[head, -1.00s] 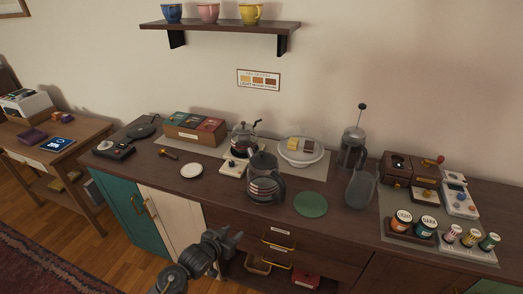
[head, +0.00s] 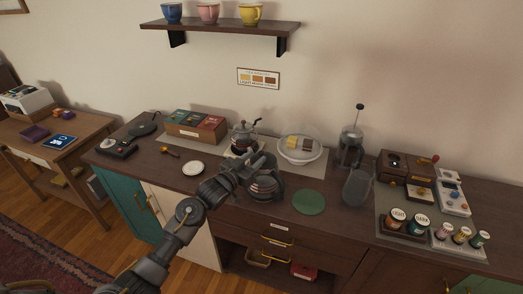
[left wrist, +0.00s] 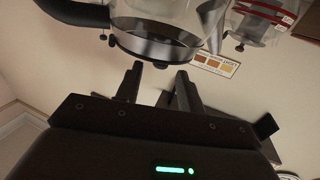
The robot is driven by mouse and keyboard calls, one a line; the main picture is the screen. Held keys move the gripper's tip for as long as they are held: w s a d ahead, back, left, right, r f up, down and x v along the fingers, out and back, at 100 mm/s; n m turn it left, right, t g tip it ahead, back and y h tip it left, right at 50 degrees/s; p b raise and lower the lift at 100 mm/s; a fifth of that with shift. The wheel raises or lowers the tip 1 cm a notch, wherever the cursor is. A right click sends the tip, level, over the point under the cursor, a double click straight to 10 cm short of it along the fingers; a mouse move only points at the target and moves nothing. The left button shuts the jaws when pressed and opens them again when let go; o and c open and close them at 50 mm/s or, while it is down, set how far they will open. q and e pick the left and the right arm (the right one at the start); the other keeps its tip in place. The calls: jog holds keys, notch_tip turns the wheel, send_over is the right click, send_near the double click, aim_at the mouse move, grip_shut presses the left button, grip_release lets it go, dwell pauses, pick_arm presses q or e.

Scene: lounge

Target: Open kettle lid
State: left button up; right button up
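The lid looks shut. My left gripper (head: 252,163) is at the kettle's upper left in the head view. Its two fingers (left wrist: 160,70) are apart, with nothing held between them, close to the lid. I cannot tell whether they touch it. My right gripper is out of view.
The counter front near the mat is clear.

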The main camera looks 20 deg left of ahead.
aim_at(261, 152)
pick_arm(q)
jog(key=shift+p+x, duration=0.4)
jog(key=shift+x, duration=1.9)
grip_shut()
